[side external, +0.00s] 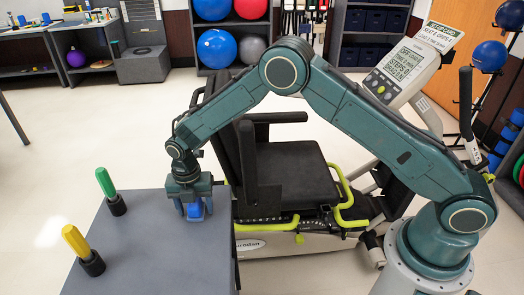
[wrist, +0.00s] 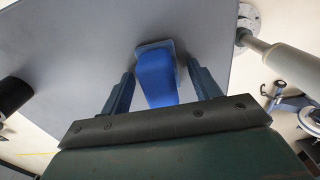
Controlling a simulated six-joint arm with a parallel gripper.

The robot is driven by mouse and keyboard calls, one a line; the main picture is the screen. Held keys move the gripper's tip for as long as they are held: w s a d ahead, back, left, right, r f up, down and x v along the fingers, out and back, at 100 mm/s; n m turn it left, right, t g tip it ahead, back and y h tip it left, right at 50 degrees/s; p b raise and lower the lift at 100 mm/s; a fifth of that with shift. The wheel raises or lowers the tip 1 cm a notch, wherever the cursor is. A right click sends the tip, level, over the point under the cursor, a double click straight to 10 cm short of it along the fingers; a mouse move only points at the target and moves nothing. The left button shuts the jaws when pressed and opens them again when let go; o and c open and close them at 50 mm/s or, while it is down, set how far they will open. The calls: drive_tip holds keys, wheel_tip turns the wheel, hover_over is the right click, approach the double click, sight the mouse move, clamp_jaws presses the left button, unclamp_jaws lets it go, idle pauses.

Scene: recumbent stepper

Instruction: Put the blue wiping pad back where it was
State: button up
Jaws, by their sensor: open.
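The blue wiping pad (side external: 195,210) is on the grey table top (side external: 150,255), close to its right edge. In the wrist view the pad (wrist: 156,78) shows a raised blue block on a paler blue base. My gripper (side external: 194,208) is directly above the pad and points down. In the wrist view its two fingers (wrist: 160,82) are open, one on each side of the pad, with a gap visible on both sides. The pad's underside is hidden.
A green-handled tool (side external: 106,184) and a yellow-handled tool (side external: 77,243) stand in black holders on the left of the table. The recumbent stepper's seat (side external: 285,175) is right beside the table. The middle of the table is bare.

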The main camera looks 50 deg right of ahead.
wheel_tip(320, 180, up, 11)
drive_tip(key=shift+r, duration=0.65)
drive_tip(key=shift+r, duration=0.1)
idle(0.7)
drive_tip(key=s+d+r+m+t, duration=0.1)
drive_tip(key=s+d+r+m, duration=0.55)
drive_tip(key=r, duration=0.25)
drive_tip(key=s+d+r+m+t, duration=0.2)
drive_tip(key=s+d+r+m, duration=0.5)
drive_tip(key=r, duration=0.3)
drive_tip(key=s+d+m+t, duration=0.1)
drive_tip(key=s+d+m, duration=0.1)
drive_tip(key=s+m, duration=0.4)
drive_tip(key=s+d+m+t, duration=0.1)
drive_tip(key=s+d+m, duration=0.2)
drive_tip(key=s+m, duration=0.4)
drive_tip(key=s, duration=0.8)
drive_tip(key=shift+f+t, duration=0.25)
drive_tip(key=shift+t, duration=0.05)
